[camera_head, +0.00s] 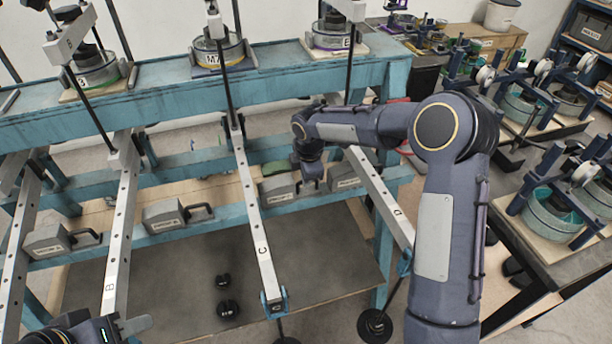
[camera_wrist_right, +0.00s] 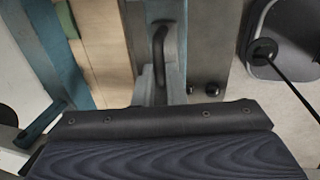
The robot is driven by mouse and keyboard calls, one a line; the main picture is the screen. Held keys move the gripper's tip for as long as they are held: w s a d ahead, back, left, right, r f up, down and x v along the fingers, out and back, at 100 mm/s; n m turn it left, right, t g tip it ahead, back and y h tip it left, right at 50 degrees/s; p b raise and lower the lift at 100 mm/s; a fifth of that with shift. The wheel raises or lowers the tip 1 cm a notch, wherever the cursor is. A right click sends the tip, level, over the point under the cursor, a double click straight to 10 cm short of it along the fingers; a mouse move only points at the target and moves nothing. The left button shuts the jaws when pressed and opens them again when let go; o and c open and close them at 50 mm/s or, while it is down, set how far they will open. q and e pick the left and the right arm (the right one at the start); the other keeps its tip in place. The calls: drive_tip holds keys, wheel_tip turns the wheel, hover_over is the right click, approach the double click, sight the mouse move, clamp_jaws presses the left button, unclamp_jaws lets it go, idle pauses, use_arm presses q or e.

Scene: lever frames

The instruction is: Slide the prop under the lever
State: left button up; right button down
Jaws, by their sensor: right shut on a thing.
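Grey lever arms run toward me from the blue frame: lever B (camera_head: 117,230), lever C (camera_head: 253,220) and lever D (camera_head: 378,190). A grey prop block (camera_head: 277,190) sits on the lower rail just right of lever C. My right gripper (camera_head: 312,178) is over this prop's handle end and shut on the handle; the jaws are partly hidden by the wrist. A dark curved handle (camera_wrist_right: 160,50) shows in the right wrist view. My left gripper (camera_head: 105,330) is at the bottom left edge, cut off, with its jaws unclear.
Black weights (camera_head: 228,309) show low down. A side bench (camera_head: 545,235) with round devices stands at the right.

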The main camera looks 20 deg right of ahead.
sight(267, 187)
drive_tip(key=shift+a, duration=0.1)
drive_tip(key=a, duration=1)
drive_tip(key=shift+s+a+b, duration=0.2)
drive_tip(key=shift+a+b, duration=0.05)
drive_tip(key=shift+b, duration=0.15)
drive_tip(key=c, duration=1.5)
unclamp_jaws()
drive_tip(key=shift+a, duration=0.1)
drive_tip(key=shift+d+r, duration=0.1)
drive_tip(key=shift+d, duration=0.1)
drive_tip(key=r, duration=0.2)
drive_tip(key=s+r, duration=0.1)
drive_tip(key=r, duration=0.4)
drive_tip(key=shift+s+r+b, duration=0.25)
drive_tip(key=shift+b, duration=0.1)
